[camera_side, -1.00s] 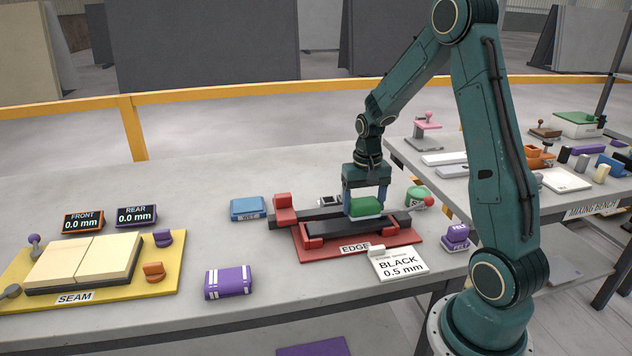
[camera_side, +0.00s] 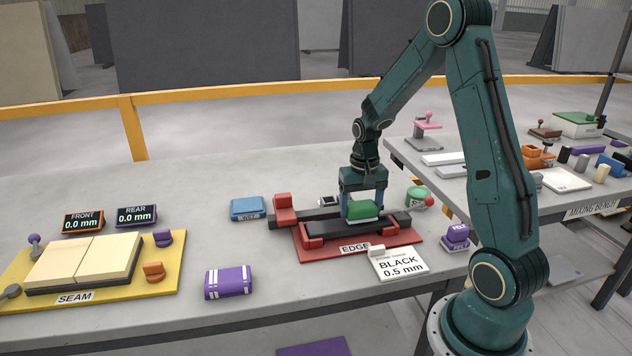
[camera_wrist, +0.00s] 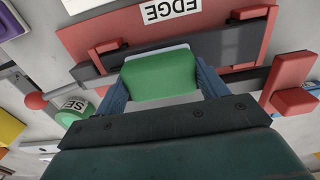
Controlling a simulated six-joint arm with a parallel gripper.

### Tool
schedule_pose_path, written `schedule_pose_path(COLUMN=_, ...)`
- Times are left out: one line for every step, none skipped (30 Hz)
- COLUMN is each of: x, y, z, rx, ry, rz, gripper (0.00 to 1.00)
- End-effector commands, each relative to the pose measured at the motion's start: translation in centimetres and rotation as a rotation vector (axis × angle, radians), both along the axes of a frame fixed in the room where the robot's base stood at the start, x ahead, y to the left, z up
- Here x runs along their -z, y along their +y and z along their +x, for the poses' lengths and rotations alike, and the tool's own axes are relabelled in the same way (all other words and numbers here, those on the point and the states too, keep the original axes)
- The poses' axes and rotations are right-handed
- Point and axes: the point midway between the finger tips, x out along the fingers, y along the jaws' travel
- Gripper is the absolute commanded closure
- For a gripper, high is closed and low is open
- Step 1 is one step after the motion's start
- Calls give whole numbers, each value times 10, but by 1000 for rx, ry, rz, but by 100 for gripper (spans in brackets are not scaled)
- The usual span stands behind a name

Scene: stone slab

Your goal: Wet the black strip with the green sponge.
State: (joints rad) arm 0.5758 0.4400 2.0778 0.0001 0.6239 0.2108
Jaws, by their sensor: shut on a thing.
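My gripper (camera_side: 363,208) is shut on the green sponge (camera_side: 362,211), which has a pale layer along one edge. The sponge also shows between the blue fingers in the wrist view (camera_wrist: 160,77). It is at the black strip (camera_side: 325,228), which lies in the red holder labelled EDGE (camera_side: 419,243). The sponge looks to be over or on the strip; I cannot tell whether they touch. In the wrist view the strip (camera_wrist: 240,45) extends to the right of the sponge, with a darker patch on it. The gripper hides part of the sponge and the bar behind.
A card reading BLACK 0.5 mm (camera_side: 398,263) stands in front of the holder. A blue block (camera_side: 248,208) and a purple block (camera_side: 229,282) lie to the left. A green round container (camera_side: 416,195) and a purple block (camera_side: 456,236) are at right. The SEAM board (camera_side: 150,279) is far left.

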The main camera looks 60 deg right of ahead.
Motion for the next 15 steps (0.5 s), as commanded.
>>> schedule_pose_path(x=0, y=2, z=2, rx=-1, ry=0, rz=0, gripper=46)
schedule_pose_path(x=0, y=4, z=4, rx=-1, ry=0, rz=0, gripper=46)
schedule_pose_path(x=0, y=6, z=6, rx=-1, ry=0, rz=0, gripper=46)
schedule_pose_path(x=0, y=7, z=7, rx=-2, ry=0, rz=0, gripper=46)
schedule_pose_path(x=-1, y=9, z=8, rx=-2, ry=0, rz=0, gripper=46)
schedule_pose_path(x=-1, y=10, z=10, rx=-2, ry=1, rz=1, gripper=46)
schedule_pose_path(x=-1, y=12, z=11, rx=-1, ry=1, rz=1, gripper=46)
schedule_pose_path(x=-1, y=13, z=13, rx=-1, ry=1, rz=1, gripper=46)
schedule_pose_path(x=-1, y=15, z=14, rx=-1, ry=1, rz=1, gripper=46)
schedule_pose_path(x=-1, y=16, z=16, rx=-1, ry=1, rz=1, gripper=46)
schedule_pose_path(x=-1, y=17, z=17, rx=-2, ry=1, rz=1, gripper=46)
schedule_pose_path(x=-2, y=18, z=18, rx=-1, ry=0, rz=0, gripper=46)
schedule_pose_path(x=-2, y=19, z=19, rx=-1, ry=0, rz=0, gripper=46)
schedule_pose_path(x=-2, y=20, z=20, rx=0, ry=0, rz=0, gripper=46)
schedule_pose_path(x=-2, y=20, z=20, rx=0, ry=0, rz=0, gripper=46)
